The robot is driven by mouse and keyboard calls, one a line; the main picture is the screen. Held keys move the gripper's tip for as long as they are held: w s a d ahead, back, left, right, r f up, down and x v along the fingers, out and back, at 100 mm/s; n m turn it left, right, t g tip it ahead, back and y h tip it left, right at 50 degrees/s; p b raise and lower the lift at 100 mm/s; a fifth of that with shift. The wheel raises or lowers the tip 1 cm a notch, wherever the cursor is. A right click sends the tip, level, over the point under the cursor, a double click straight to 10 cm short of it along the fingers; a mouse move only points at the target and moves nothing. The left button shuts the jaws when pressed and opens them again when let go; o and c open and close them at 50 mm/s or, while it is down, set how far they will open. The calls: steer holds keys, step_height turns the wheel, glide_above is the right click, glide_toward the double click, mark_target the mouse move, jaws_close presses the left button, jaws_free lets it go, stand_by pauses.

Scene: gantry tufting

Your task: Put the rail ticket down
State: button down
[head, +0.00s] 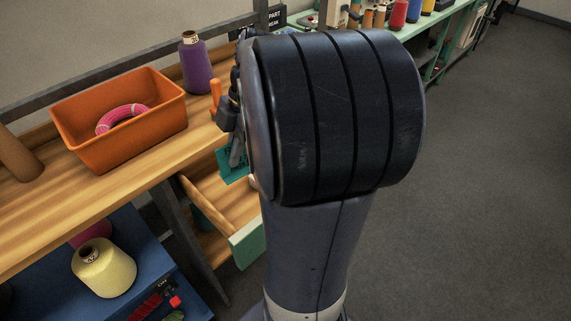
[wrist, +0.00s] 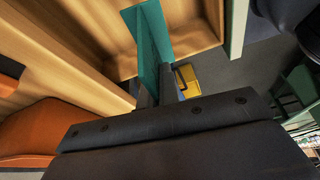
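The rail ticket is a thin teal card. In the wrist view the rail ticket (wrist: 149,38) stands edge-on between the fingers of my gripper (wrist: 160,82), which is shut on it. In the head view a part of the ticket (head: 231,168) with dark print shows below the table edge. My own arm hides most of my gripper there. The ticket is over or in an open wooden drawer (head: 243,247) with a pale green front. I cannot tell whether it touches the drawer floor.
An orange bin (head: 160,132) with a pink ring (head: 117,117) stands on the wooden table (head: 60,208), near a purple thread cone (head: 195,68). A yellow cone (head: 104,268) sits on a blue surface below. The grey floor (head: 480,180) at right is clear.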

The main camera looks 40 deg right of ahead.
mark_target(245, 175)
steer(key=f, duration=0.1)
steer(key=s+f+n, duration=0.1)
steer(key=shift+s+a+f, duration=0.15)
steer(key=shift+s+f, duration=0.15)
steer(key=shift+f, duration=0.1)
steer(key=shift+n+g, duration=0.3)
step_height(245, 175, down, 6)
steer(key=shift+s+r, duration=0.15)
steer(key=shift+f, duration=2.2)
steer(key=shift+f+b, duration=0.2)
steer(key=shift+b, duration=0.1)
steer(key=c, duration=1.7)
jaws_free()
steer(key=shift+r, duration=0.1)
steer(key=shift+r, duration=0.1)
steer(key=v, duration=1.2)
steer(key=shift+p, duration=0.3)
